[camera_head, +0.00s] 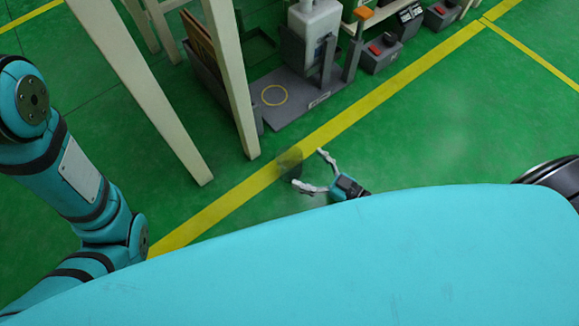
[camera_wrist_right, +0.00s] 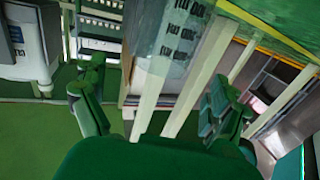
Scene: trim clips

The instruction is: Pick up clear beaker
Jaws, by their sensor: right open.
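A small, dark, see-through shape (camera_head: 289,162), which looks like the clear beaker, shows against the green floor and yellow line in the head view. My right gripper (camera_head: 309,169) is open, with its two pale fingers spread and pointing at that shape. The shape is just beyond the fingertips, and I see nothing held. In the right wrist view the open fingers (camera_wrist_right: 155,95) stand wide apart. A pale see-through patch with dark marks shows beyond them at the top; I cannot tell whether it is the beaker. My left arm is at the left, its gripper out of view.
Cream table legs (camera_head: 232,80) stand left of the gripper. A grey base plate (camera_head: 300,92) with a yellow ring and a white machine (camera_head: 312,35) lie beyond. Grey boxes with red buttons (camera_head: 380,50) stand farther right. The green floor (camera_head: 450,120) at right is clear.

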